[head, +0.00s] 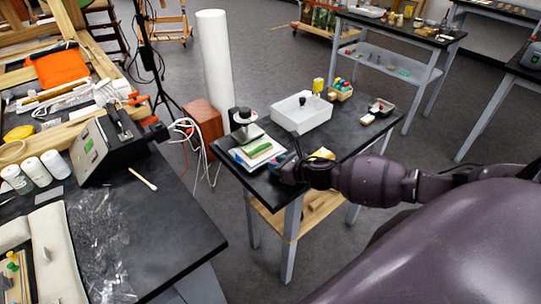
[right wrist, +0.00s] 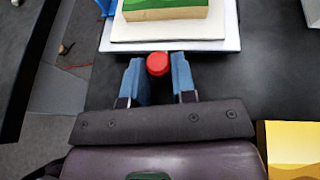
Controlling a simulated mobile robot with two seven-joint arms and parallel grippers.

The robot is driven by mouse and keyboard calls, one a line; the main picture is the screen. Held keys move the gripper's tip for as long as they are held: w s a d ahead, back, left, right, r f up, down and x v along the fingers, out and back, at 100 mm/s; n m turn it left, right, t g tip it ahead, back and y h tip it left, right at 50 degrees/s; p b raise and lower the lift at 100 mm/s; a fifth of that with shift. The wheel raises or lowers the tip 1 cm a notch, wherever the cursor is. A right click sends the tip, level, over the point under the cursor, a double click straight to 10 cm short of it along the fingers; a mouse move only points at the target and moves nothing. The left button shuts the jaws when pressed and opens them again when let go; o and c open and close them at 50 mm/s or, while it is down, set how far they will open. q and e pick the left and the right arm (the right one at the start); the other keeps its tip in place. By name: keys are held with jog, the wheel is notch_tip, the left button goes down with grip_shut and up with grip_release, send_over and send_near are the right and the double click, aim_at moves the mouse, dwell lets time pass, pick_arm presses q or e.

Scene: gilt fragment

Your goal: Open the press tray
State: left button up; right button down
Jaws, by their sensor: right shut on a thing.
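The press (head: 243,125), with a dark round top, stands at the near left corner of the black side table. Its white press tray (head: 270,156) carries a pale slab with a green-topped block (head: 257,149). In the right wrist view the tray's edge (right wrist: 215,46) lies just beyond my fingers, with the green-topped block (right wrist: 165,12) on it. A red knob (right wrist: 157,63) is at the tray's near edge. My right gripper (right wrist: 157,78) is shut on the knob with its blue fingers either side. In the head view the right gripper (head: 281,169) is at the tray's right side. My left gripper is not in view.
A yellow block (head: 322,154) lies close to my right wrist. A white basin (head: 301,113) and a rack of colored items (head: 341,90) stand behind. A red-brown box (head: 203,122) and white cables stand left of the side table (head: 345,142).

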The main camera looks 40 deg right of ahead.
jog(key=s, duration=0.2)
jog(key=s+p, duration=0.1)
jog(key=s, duration=0.2)
jog(key=shift+s+d, duration=0.2)
jog(key=shift+s, duration=0.15)
jog(key=c, duration=0.9)
grip_release()
jog(key=shift+v, duration=5.4)
